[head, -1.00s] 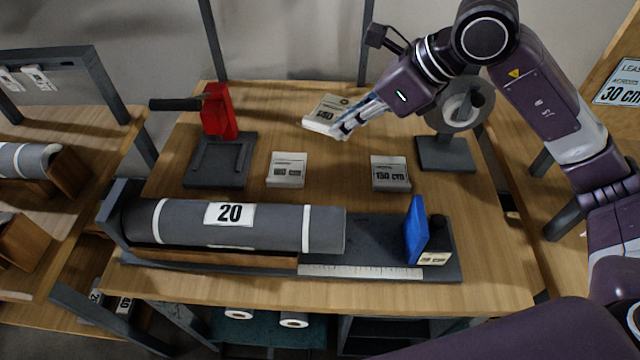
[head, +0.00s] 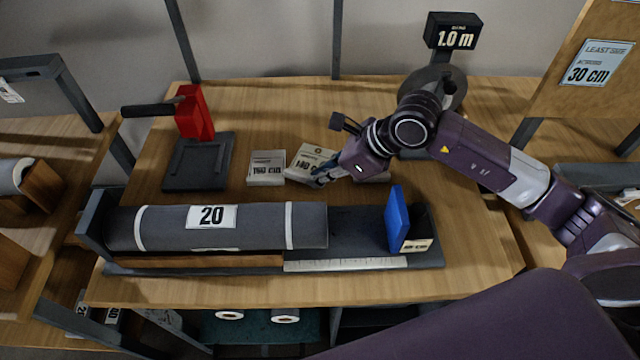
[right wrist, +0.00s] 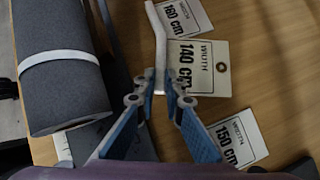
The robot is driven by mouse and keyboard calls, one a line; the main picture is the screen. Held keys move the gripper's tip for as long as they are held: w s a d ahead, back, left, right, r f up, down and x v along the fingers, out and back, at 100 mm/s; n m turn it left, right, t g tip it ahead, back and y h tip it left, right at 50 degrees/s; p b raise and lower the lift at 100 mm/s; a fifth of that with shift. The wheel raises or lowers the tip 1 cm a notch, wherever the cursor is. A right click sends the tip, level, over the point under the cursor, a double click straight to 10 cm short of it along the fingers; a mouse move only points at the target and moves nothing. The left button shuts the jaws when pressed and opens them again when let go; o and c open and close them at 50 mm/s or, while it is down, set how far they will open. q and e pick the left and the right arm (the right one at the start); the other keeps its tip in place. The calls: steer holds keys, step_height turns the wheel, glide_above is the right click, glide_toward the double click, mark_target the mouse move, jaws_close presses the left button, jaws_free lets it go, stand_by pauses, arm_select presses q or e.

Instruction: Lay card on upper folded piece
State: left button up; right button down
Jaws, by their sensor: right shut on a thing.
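My right gripper (head: 322,180) is shut on a pale card marked 140 cm (head: 308,160). In the right wrist view, the fingers (right wrist: 160,88) close on a thin white upright part beside the card's WIDTH 140 cm face (right wrist: 205,68), which has an eyelet. The card is between two pale pieces on the table: one marked 160 cm (head: 266,167) to its left, and one marked 150 cm (right wrist: 235,140), mostly hidden behind my gripper in the head view. I cannot tell whether the card touches the table. My left gripper is not in view.
A grey roll (head: 170,229) marked 20 lies on a dark holder in front, with a blue upright plate (head: 397,220) and a ruler strip (head: 345,265). A red clamp-like device (head: 194,115) stands back left. A 1.0 m display (head: 453,32) stands back right.

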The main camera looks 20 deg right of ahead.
step_height(320, 180, down, 4)
steer(key=shift+r, duration=0.15)
steer(key=shift+f, duration=0.2)
steer(key=c, duration=2)
jaws_free()
